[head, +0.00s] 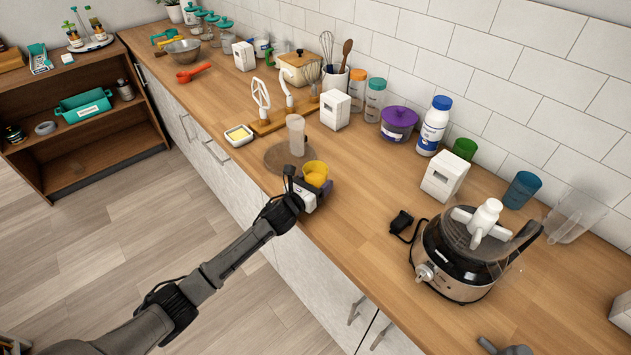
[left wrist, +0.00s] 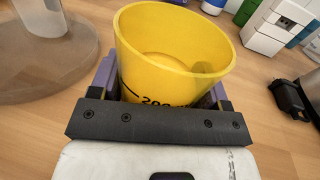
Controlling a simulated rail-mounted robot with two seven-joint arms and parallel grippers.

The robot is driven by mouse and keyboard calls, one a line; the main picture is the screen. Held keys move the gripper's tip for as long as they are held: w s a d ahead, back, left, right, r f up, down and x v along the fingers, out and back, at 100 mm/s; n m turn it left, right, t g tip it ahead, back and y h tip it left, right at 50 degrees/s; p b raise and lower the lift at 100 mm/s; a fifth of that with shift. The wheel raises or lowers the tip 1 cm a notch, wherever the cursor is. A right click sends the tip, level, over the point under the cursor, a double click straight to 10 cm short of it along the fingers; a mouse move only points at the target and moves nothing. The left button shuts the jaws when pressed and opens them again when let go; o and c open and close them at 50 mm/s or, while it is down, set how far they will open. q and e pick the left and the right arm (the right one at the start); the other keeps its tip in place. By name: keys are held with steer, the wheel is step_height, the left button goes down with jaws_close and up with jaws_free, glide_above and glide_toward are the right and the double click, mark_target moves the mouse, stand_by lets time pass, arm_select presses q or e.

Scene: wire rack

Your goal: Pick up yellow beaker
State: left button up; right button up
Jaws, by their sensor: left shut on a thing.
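The yellow beaker (head: 314,173) stands upright at the front part of the wooden counter, in the head view. In the left wrist view the beaker (left wrist: 172,50) fills the upper middle, with its open rim facing up and dark markings on its near side. My left gripper (head: 316,188) is shut on the beaker, with a purple finger pad on each side of it. The bar of the gripper hides the lower part of the beaker. I cannot tell whether its base touches the counter.
A clear round lid with a tube (head: 295,140) lies just left of the beaker. A food processor (head: 465,255) and black plug (head: 401,222) stand to the right. A white box (head: 335,109) and purple-lidded jar (head: 398,122) are behind.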

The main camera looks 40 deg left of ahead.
mark_target(323, 164)
arm_select(q)
steer(key=shift+r, duration=0.2)
steer(key=shift+r, duration=0.7)
step_height(323, 164, up, 2)
steer(key=shift+r+p, duration=0.25)
steer(key=shift+p, duration=0.35)
steer(key=d+r, duration=0.2)
steer(key=d, duration=0.1)
steer(key=s+d+r+p, duration=0.1)
steer(key=d+r, duration=0.1)
steer(key=d, duration=0.2)
steer(key=d+r+p, duration=0.1)
steer(key=d+r, duration=0.1)
steer(key=d, duration=0.2)
steer(key=shift+s+d+r, duration=0.2)
steer(key=shift+s+r, duration=0.05)
steer(key=shift+r, duration=0.05)
steer(key=shift+d, duration=0.1)
steer(key=shift+r, duration=0.1)
stand_by(0.4)
